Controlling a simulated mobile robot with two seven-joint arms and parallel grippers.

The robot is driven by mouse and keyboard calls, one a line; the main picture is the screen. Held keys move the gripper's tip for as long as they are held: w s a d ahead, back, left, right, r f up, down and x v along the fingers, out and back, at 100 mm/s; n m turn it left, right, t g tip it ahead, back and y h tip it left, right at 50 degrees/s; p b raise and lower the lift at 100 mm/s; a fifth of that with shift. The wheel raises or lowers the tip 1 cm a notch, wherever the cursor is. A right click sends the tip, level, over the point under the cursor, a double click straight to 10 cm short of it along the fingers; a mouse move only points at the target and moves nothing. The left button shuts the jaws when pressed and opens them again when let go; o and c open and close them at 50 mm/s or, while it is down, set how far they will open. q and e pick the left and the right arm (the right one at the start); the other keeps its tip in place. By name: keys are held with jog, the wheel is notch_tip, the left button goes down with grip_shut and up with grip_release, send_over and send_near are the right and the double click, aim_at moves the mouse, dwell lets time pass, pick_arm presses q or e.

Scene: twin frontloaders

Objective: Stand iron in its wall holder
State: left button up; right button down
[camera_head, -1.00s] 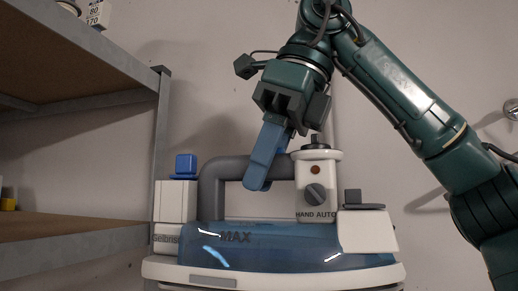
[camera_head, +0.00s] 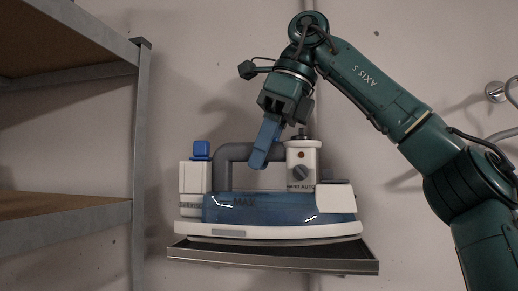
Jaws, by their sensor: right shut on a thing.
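The iron (camera_head: 275,207) is white and blue with a grey handle (camera_head: 232,155), and it is upright and level in the middle of the head view. My right gripper (camera_head: 259,163) comes down from above with its blue fingers shut on the iron's handle. The wall holder (camera_head: 345,263) is a dark, shallow metal tray with a light rim, directly below the iron's sole. The iron's base overlaps the tray in the picture; I cannot tell whether it touches. My left gripper is not in view.
A metal shelf unit with brown boards (camera_head: 60,220) stands at the left, its grey upright (camera_head: 140,160) close to the iron's left side. A metal wall fitting (camera_head: 495,92) with pipes is at the right edge. The wall between is bare.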

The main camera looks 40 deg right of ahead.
pick_arm(q)
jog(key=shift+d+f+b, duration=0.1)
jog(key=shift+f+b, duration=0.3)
jog(key=shift+b, duration=0.65)
pick_arm(e)
jog(key=w+d+f, duration=0.2)
jog(key=w+d, duration=0.1)
jog(key=d, duration=0.1)
jog(key=shift+w+d+f, duration=0.25)
jog(key=shift+w+f, duration=0.05)
jog(key=shift+f, duration=0.1)
jog(key=c, duration=1.2)
grip_release()
jog(key=shift+o, duration=0.7)
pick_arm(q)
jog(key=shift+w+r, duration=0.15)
pick_arm(e)
jog(key=shift+f, duration=0.1)
